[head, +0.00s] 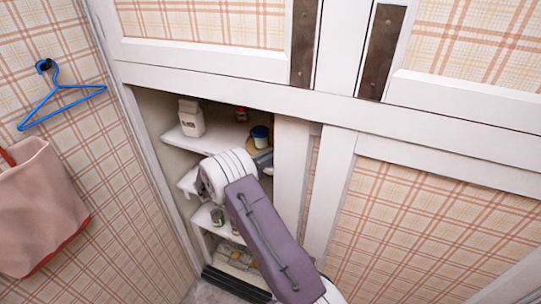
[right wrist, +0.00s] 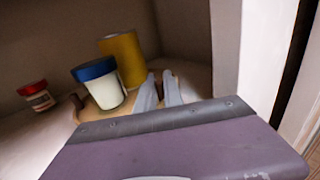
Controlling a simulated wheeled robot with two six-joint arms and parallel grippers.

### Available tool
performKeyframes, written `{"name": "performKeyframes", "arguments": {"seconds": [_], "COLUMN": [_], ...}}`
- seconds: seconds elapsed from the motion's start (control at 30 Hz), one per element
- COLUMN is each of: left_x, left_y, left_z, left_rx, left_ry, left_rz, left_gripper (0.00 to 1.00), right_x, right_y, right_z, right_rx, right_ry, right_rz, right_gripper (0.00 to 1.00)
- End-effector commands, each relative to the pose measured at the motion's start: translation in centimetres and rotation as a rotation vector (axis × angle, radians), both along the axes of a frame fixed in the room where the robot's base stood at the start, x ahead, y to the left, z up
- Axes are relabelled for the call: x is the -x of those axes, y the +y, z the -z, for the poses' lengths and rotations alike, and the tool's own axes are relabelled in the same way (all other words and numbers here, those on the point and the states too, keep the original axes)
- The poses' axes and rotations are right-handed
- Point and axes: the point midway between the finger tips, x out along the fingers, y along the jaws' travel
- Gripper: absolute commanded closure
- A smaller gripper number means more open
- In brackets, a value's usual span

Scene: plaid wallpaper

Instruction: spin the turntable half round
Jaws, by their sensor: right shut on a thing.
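The turntable (right wrist: 103,121) is a pale wooden disc on the cupboard's top shelf, and a little of it also shows in the head view (head: 251,149). A white jar with a blue lid (right wrist: 99,84) and a yellow cylinder (right wrist: 122,58) stand on it. A small brown peg rises at its left edge. My right gripper (right wrist: 160,82) reaches in at the turntable's right side, its two grey fingers shut on a brown part of the turntable, mostly hidden between them. In the head view my right arm hides the gripper's fingertips. My left gripper is out of view.
A red-lidded jar (right wrist: 36,95) and a white carton (head: 191,118) stand on the same shelf. The cupboard's white right side (head: 291,160) is close beside my right arm. Lower shelves hold small items. A blue hanger (head: 60,91) and pink bag (head: 42,210) hang on the left wall.

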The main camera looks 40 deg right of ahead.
Motion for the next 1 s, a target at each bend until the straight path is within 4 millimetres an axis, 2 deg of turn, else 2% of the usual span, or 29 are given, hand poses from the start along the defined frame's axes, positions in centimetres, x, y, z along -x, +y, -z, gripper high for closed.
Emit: {"name": "performKeyframes", "arguments": {"seconds": [0.53, 1.0], "left_x": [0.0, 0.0], "left_y": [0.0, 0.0], "left_z": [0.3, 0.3], "left_rx": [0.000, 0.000], "left_ry": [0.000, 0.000], "left_rz": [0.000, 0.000], "left_gripper": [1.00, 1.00], "right_x": [0.8, 0.9], "right_y": [-1.2, -1.4], "right_z": [0.0, 0.0], "right_rx": [0.000, 0.000], "right_ry": [0.000, 0.000], "right_rz": [0.003, 0.003], "right_gripper": [1.00, 1.00]}}
